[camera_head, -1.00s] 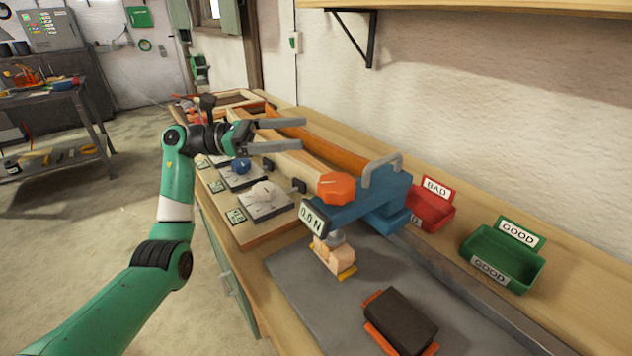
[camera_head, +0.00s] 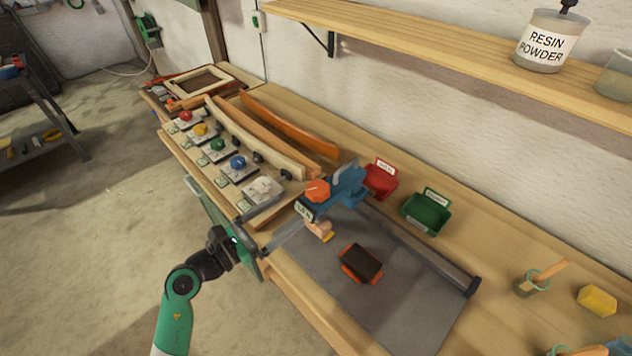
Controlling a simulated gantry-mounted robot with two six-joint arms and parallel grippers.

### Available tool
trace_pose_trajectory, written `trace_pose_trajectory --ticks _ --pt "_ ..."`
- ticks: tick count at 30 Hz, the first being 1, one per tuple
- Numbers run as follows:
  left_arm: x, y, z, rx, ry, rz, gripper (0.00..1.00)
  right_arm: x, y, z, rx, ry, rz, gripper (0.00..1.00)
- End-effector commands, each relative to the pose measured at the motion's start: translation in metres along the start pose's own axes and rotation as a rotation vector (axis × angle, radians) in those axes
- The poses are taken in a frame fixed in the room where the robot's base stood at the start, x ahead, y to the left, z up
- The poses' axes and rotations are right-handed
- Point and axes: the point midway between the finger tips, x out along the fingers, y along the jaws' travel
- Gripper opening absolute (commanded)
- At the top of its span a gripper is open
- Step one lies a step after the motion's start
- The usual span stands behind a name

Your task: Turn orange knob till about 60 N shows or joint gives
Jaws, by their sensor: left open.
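The orange knob (camera_head: 317,190) sits on top of the blue tester (camera_head: 346,188), which has a grey handle. Its white display (camera_head: 304,211) faces me; the figures are too small to read now. A pale wooden joint piece (camera_head: 319,230) with a yellow end is under the tester's front. My left gripper (camera_head: 288,221) is open and empty, its grey fingers pointing toward the display from the lower left, apart from the knob. My right gripper is out of view.
A dark block with orange ends (camera_head: 361,262) lies on the grey mat (camera_head: 404,318). Red (camera_head: 380,181) and green (camera_head: 426,212) trays stand behind. Bent laths (camera_head: 290,125) and several coloured knobs (camera_head: 238,162) are to the left. A shelf (camera_head: 430,48) overhangs the back.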

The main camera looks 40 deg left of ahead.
Motion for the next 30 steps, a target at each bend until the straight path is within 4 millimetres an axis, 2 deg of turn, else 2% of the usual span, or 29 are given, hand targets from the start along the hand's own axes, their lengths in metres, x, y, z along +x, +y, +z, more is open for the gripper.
trace_pose_trajectory --ticks 5,12,15,20,27,28,30 --pt "0.027 -0.001 -0.001 0.002 -0.002 -0.005 1.00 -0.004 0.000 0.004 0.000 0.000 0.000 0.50" --pt "0.081 -0.001 -0.002 0.002 -0.002 -0.003 1.00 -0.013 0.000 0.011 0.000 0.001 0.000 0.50" --pt "0.098 0.000 -0.002 0.001 -0.001 -0.001 1.00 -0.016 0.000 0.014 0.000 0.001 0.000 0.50" --pt "0.112 0.000 -0.001 0.000 -0.001 -0.001 1.00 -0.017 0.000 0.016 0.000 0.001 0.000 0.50" --pt "0.113 0.000 0.000 0.001 0.000 0.000 1.00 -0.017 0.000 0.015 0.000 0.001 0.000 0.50" --pt "0.113 0.000 0.000 0.001 0.000 0.000 0.98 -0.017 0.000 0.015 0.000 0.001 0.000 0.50" --pt "0.113 0.000 0.000 0.000 0.000 0.000 0.86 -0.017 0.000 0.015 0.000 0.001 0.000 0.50"
